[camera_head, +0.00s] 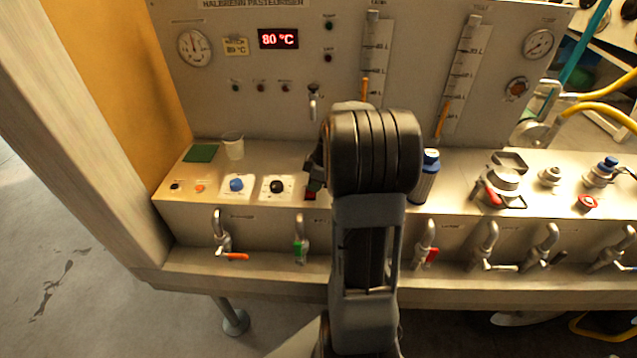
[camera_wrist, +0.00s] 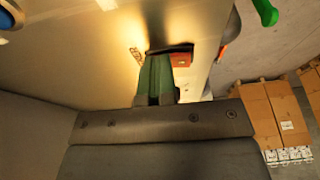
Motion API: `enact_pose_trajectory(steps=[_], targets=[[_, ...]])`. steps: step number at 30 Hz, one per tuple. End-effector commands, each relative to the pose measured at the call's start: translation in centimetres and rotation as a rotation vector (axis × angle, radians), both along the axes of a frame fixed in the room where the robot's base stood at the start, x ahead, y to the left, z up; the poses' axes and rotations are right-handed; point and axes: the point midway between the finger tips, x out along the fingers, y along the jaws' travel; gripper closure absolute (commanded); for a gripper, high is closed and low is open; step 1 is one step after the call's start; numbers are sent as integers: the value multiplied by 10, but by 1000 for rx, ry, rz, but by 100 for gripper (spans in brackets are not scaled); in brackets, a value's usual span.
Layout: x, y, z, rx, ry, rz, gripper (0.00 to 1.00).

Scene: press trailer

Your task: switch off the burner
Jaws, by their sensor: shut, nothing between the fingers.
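A red switch (camera_head: 311,195) sits on the panel ledge, largely covered by my gripper and arm. It also shows in the wrist view as a small red piece (camera_wrist: 181,60) just right of my fingertips. My gripper (camera_head: 315,180) is shut and empty, pointing down close to the ledge; its green fingers are seen together in the wrist view (camera_wrist: 157,75). I cannot tell whether it touches the switch. A black knob (camera_head: 277,186) and a blue knob (camera_head: 237,184) on white plates stand to the left. No burner label is readable, nor is the switch's position.
A cup (camera_head: 233,146) and a green pad (camera_head: 201,153) lie on the ledge at left. A blue-capped bottle (camera_head: 426,178) stands right of my arm. Several taps, one a green-handled valve (camera_head: 300,249), line the front below.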

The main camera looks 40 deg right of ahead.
Motion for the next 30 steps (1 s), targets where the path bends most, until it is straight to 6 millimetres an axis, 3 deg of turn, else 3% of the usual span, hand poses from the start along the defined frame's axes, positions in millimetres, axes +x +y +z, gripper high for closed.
enact_pose_trajectory(steps=[25,30], targets=[[-13,9,3,4,1,-5,100],[-12,9,15,3,0,-4,100]])
